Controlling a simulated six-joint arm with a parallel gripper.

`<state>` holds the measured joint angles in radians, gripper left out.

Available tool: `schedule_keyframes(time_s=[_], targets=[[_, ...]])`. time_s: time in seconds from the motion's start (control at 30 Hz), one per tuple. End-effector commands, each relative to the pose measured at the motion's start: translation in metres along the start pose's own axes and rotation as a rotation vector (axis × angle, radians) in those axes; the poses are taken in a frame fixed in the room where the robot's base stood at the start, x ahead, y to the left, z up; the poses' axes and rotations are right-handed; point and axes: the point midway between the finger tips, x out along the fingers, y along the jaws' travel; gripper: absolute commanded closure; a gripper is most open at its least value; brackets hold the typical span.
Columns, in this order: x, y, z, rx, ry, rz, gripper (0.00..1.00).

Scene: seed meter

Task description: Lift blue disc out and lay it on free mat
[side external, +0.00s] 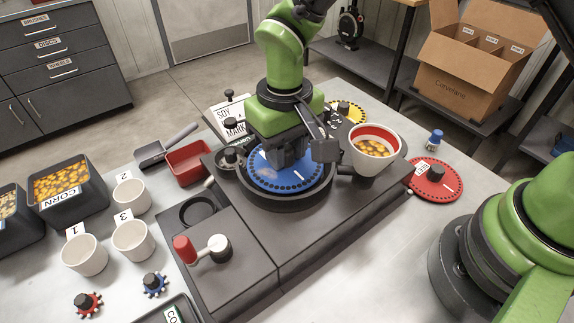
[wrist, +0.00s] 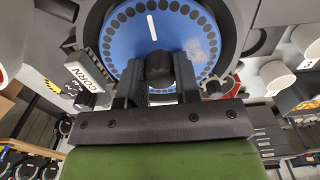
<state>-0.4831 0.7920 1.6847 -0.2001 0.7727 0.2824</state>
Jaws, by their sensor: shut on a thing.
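The blue disc (side external: 264,176) has a ring of dark holes and a white line. It lies level in the round dark housing (side external: 287,205) of the seed meter. I cannot tell whether it is seated or slightly raised. My gripper (side external: 286,160) points down over its middle. In the wrist view my gripper (wrist: 158,75) is shut on the disc's black centre knob (wrist: 159,66), and the blue face (wrist: 120,42) shows around it. A pale speckled patch marks the face. No clearly empty mat can be made out.
The seed hopper (side external: 376,148) stands close to the right of the disc. A red disc (side external: 446,186) lies further right and a yellow disc (side external: 352,112) behind. A red bin (side external: 187,160), white cups (side external: 132,240) and a red-knobbed crank (side external: 186,249) are on the left.

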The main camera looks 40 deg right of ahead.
Motion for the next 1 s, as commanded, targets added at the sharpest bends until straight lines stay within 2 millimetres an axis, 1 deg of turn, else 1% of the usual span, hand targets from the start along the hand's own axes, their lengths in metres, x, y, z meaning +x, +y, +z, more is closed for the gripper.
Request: schedule_keyframes(time_s=[0.5, 0.87, 1.0], targets=[[-0.021, 0.000, 0.000, -0.001, 0.002, 0.000, 0.96], [-0.022, 0.000, 0.000, 0.000, 0.001, 0.000, 0.96], [-0.026, 0.000, 0.000, -0.001, 0.002, 0.000, 0.96]])
